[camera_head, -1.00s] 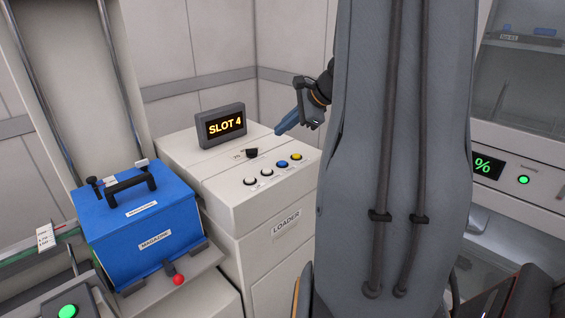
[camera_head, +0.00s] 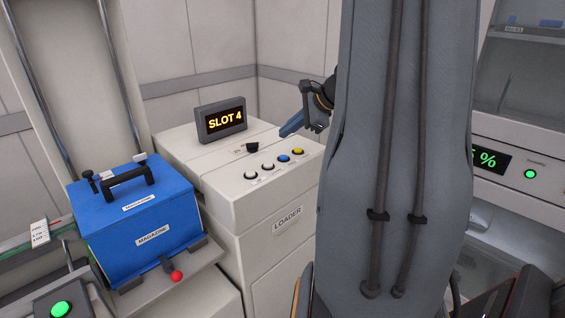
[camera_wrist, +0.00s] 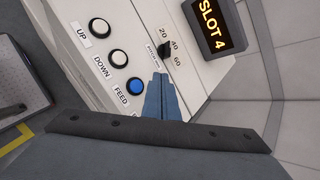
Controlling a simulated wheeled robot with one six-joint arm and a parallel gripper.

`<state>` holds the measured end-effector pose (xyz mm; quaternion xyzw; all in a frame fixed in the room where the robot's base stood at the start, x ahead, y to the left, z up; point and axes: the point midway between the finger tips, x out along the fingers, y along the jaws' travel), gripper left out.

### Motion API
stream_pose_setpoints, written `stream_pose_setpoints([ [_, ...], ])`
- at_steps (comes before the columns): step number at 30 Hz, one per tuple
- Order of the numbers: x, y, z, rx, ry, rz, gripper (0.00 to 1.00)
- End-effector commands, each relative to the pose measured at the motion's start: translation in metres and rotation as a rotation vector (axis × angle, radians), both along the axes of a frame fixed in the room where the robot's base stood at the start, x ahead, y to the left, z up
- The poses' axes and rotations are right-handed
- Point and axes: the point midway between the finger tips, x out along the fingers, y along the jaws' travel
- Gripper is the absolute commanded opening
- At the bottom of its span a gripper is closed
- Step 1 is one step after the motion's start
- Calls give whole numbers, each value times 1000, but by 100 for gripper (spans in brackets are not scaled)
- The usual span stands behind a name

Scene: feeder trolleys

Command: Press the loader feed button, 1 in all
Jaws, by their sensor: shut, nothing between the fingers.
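The loader (camera_head: 262,228) is a white cabinet with a row of buttons on its sloped top.
A display (camera_head: 221,119) reading SLOT 4 stands on the loader's back. A black knob (camera_head: 252,147) sits behind the buttons. The UP (camera_wrist: 99,26) and DOWN (camera_wrist: 118,58) buttons are white. A blue magazine (camera_head: 140,225) stands at left. A cabinet with a percent display (camera_head: 490,159) is at right.

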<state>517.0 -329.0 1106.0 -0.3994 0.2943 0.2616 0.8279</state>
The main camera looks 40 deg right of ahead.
Motion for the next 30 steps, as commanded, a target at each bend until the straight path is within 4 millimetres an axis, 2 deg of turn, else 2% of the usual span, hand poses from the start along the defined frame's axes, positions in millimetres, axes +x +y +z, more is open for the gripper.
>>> stream_pose_setpoints([
  [1, 1, 0, -12, 1, 1, 0, 0],
  [3, 1, 0, -22, 0, 1, 1, 0],
  [10, 1, 0, -45, 0, 1, 1, 0],
  [30, 0, 0, -49, 0, 1, 1, 0],
])
